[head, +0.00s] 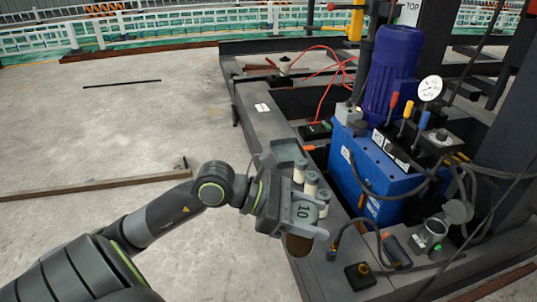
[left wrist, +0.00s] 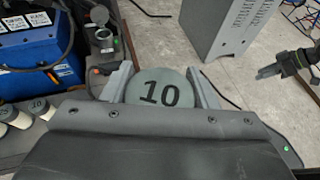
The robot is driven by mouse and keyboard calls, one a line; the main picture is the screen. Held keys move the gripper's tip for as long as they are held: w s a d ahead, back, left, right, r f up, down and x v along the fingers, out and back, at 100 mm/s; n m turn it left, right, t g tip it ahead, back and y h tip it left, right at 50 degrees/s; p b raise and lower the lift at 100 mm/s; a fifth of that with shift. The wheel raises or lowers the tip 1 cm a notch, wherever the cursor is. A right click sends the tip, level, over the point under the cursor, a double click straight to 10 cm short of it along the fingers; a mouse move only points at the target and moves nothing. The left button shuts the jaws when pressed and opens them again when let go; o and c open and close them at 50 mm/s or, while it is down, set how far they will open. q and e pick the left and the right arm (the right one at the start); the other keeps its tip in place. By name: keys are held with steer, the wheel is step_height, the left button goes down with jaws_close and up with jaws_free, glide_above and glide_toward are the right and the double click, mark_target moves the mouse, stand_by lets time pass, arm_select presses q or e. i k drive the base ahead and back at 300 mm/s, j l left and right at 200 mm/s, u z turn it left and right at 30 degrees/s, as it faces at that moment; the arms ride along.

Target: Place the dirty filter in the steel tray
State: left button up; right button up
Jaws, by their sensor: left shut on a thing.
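My left gripper (head: 305,215) is shut on a filter with a grey round cap marked 10 (head: 303,211) and a brown, dirty-looking body below. It holds this filter upright over the dark frame's near edge. In the left wrist view, the cap (left wrist: 158,88) sits between both fingers. A grey open tray (head: 284,151), apparently the steel tray, lies just behind the gripper, partly hidden by it. Clean white filters with grey caps (head: 311,181) stand beside the gripper; they also show in the left wrist view (left wrist: 20,117). My right gripper (left wrist: 268,72) shows small at the right of that view.
A blue pump unit (head: 372,172) with a motor, gauge and hoses stands right of the gripper. An open grey cylindrical housing (head: 432,232) is at its near right. A small black box (head: 360,275) lies in front. Concrete floor at left is mostly clear.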

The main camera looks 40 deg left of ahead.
mark_target(290, 159)
steer(key=i+j, duration=0.1)
steer(key=j, duration=0.4)
steer(key=i+j, duration=0.1)
steer(key=j, duration=0.45)
steer(key=i+j+z, duration=0.1)
steer(key=j, duration=0.9)
steer(key=i+j, duration=0.15)
steer(key=i, duration=0.3)
steer(key=i+j, duration=0.15)
steer(key=i, duration=0.35)
steer(key=z, duration=0.05)
